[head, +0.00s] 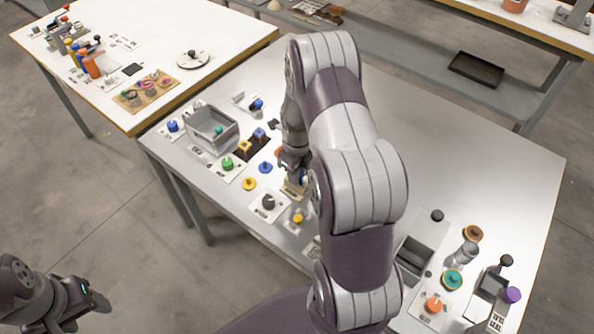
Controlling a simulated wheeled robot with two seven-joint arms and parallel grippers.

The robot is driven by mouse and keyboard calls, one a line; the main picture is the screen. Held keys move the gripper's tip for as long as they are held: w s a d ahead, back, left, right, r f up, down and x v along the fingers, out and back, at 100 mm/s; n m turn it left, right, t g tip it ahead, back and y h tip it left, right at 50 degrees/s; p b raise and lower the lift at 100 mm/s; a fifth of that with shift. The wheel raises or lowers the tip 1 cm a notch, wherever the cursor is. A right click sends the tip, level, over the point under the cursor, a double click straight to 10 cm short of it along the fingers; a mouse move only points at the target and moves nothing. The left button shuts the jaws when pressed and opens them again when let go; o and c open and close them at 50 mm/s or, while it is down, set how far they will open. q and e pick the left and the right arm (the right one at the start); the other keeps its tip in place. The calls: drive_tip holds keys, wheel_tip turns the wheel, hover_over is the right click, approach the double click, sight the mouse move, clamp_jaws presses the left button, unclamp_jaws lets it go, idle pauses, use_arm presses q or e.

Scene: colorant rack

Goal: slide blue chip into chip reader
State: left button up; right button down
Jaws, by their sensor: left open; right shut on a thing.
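My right gripper (295,174) points down over the near part of the middle table, shut on a small blue piece (302,178) that looks like the blue chip. My arm and fingers hide most of it. A small beige block (292,189) sits right under the fingertips. It may be the chip reader, but its slot is not visible, and I cannot tell whether the chip touches it. A blue knobbed disc (265,168) lies on the table left of this gripper. My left gripper (95,301) is open and empty at the lower left, over the floor and away from the table.
A dark block (251,150) with yellow and blue pieces, a grey bin (204,137), a green knob (228,163), a yellow disc (249,184) and a black knob (268,202) crowd the left. Several fixtures, including a grey tray (413,256), stand lower right. The table's right-hand middle is clear.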

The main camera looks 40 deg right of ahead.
drive_tip(key=shift+f, duration=0.35)
drive_tip(key=shift+r, duration=0.1)
drive_tip(key=shift+r+p, duration=0.95)
drive_tip(key=shift+r, duration=0.25)
drive_tip(key=shift+f+b, duration=0.65)
drive_tip(key=shift+f, duration=0.65)
drive_tip(key=shift+r, duration=0.2)
drive_tip(key=shift+s+r+p, duration=0.1)
drive_tip(key=shift+r+p, duration=1.05)
drive_tip(key=shift+p, duration=0.05)
